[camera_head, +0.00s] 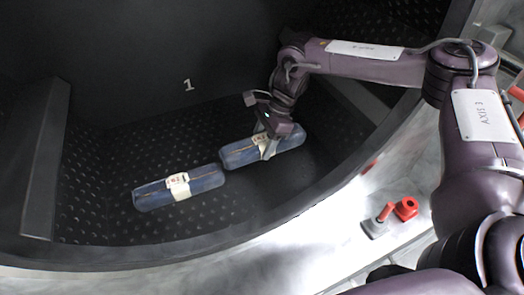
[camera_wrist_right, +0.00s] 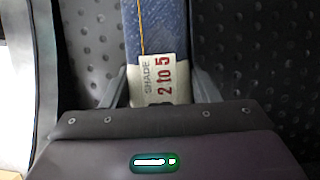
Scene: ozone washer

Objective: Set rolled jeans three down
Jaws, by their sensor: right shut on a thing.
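Two rolled jeans, blue with a pale label band each, are in the dark drum in the head view. One roll (camera_head: 150,194) lies on the drum floor at the left. The other roll (camera_head: 237,155) is right of it, end near end, with my right gripper (camera_head: 266,148) shut around its middle. The right gripper (camera_wrist_right: 158,88) has a finger on each side of the label. I cannot tell whether the held roll touches the floor. My left gripper is not in view.
The dark drum floor (camera_head: 110,170) is dimpled, with a raised rib (camera_head: 45,160) at the left and another at the right behind my arm. The pale curved rim (camera_head: 300,255) is in front.

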